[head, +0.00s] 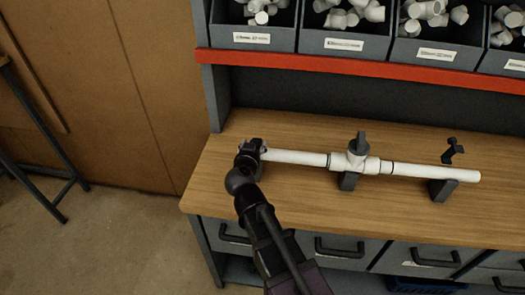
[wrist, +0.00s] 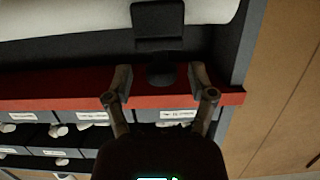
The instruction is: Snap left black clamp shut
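A long white pipe (head: 300,157) lies along the wooden bench; its left end is by my gripper (head: 249,152). The left black clamp (wrist: 158,25) shows in the wrist view against the white pipe, with a dark rounded tab (wrist: 161,70) below it. My gripper's fingers (wrist: 162,78) are apart, one on each side of that tab, with visible gaps. In the head view my gripper and arm mostly hide the left clamp, and I cannot tell whether it is closed. The right black clamp (head: 452,151) stands open above its block (head: 442,190).
A red shelf edge (head: 340,66) with grey bins of white fittings runs behind. Drawers are below the bench (head: 310,208). The front of the bench top is clear.

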